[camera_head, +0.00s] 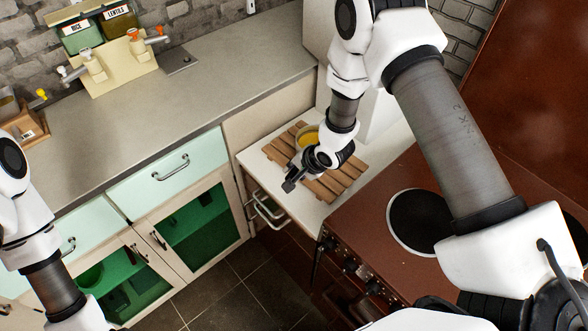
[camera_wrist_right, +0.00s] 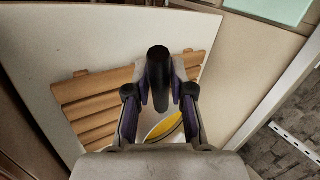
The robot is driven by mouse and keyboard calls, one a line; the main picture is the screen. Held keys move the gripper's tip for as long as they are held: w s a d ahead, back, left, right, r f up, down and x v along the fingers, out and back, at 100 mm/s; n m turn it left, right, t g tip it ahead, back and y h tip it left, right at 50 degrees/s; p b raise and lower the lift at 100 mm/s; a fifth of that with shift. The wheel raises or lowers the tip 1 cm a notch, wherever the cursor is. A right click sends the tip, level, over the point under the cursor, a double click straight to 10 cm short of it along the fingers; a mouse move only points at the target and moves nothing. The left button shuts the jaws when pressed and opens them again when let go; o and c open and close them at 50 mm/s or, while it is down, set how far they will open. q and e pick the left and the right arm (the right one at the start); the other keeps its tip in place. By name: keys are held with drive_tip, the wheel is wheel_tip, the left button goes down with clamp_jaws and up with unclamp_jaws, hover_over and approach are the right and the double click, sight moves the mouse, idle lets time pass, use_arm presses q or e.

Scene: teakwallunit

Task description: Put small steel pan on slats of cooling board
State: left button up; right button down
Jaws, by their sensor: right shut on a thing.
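The small steel pan (camera_head: 308,136) has a pale rim and a yellow inside. In the head view it is over the far part of the wooden slatted cooling board (camera_head: 347,180), partly hidden behind my right wrist. My right gripper (camera_head: 294,180) is shut on the pan's dark handle, which stands out between the fingers in the right wrist view (camera_wrist_right: 158,78). There the pan (camera_wrist_right: 166,126) shows only partly, below the fingers, and the board's slats (camera_wrist_right: 92,104) lie to the left. I cannot tell whether the pan touches the slats. My left gripper is out of view.
The board lies on a white worktop (camera_head: 263,166) in the corner. A brown stove with round hotplates (camera_head: 420,222) is to the right. The grey counter (camera_head: 190,110) to the left is mostly clear, with dispensers (camera_head: 108,55) at the back. A white wall unit stands close behind the board.

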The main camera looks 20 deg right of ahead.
drive_tip(key=shift+f+b, duration=0.3)
drive_tip(key=shift+f, duration=0.1)
idle(0.3)
drive_tip(key=c, duration=0.9)
unclamp_jaws()
drive_tip(key=shift+c, duration=0.2)
drive_tip(key=shift+s, duration=0.15)
drive_tip(key=v, duration=1.2)
drive_tip(key=shift+f, duration=0.1)
